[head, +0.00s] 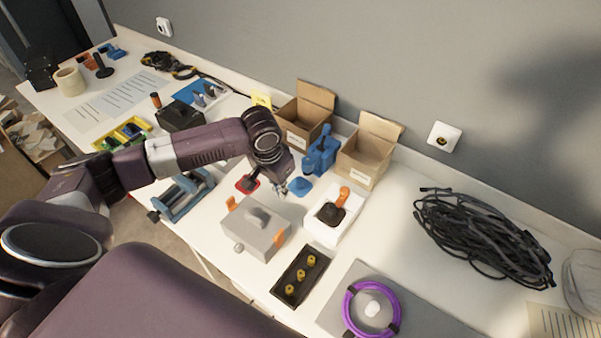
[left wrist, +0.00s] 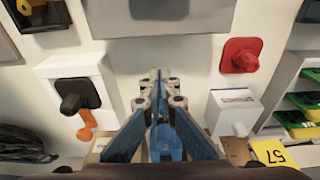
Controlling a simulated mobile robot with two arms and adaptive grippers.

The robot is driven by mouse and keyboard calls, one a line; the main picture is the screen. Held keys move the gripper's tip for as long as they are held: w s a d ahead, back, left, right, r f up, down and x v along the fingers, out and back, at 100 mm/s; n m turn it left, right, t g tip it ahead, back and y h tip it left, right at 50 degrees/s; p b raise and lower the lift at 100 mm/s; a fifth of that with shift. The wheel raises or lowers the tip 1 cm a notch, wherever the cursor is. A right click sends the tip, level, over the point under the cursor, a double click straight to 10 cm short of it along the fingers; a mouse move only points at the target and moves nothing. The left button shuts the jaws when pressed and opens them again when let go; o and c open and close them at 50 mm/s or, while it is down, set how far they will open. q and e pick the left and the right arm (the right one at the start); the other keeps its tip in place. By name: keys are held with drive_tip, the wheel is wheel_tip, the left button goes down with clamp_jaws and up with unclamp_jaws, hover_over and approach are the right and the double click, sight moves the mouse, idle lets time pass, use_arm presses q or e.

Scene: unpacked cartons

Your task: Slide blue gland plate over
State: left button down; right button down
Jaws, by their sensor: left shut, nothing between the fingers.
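The blue plate (head: 299,187), with a raised knob, lies on the white table just right of my left gripper (head: 280,191) in the head view. The gripper points down, its fingers shut and empty, close to the plate; I cannot tell whether they touch it. In the left wrist view my left gripper (left wrist: 160,77) has its fingertips together over bare table. Blue shows between the finger links there, but I cannot tell whether it is the plate or the blue device behind. A red plate (head: 247,183) lies to the left; it also shows in the wrist view (left wrist: 240,55). My right gripper is not in view.
A grey box (head: 245,228) with orange clips stands in front. A white box with a black plate and orange lever (head: 339,213) stands right. A blue device (head: 320,152) and open cartons (head: 366,150) stand behind. A black cable coil (head: 480,240) lies far right.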

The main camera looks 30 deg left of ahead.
sight(301, 179)
use_arm(q)
drive_tip(key=w, duration=0.3)
drive_tip(key=w+d, duration=0.1)
drive_tip(key=w, duration=0.2)
drive_tip(key=w+p, duration=0.1)
drive_tip(key=w, duration=0.2)
drive_tip(key=shift+d, duration=0.2)
drive_tip(key=shift+s+f+p, duration=0.15)
drive_tip(key=shift+f+p, duration=0.15)
drive_tip(key=shift+p, duration=0.05)
drive_tip(key=shift+f, duration=0.45)
drive_tip(key=shift+s, duration=0.1)
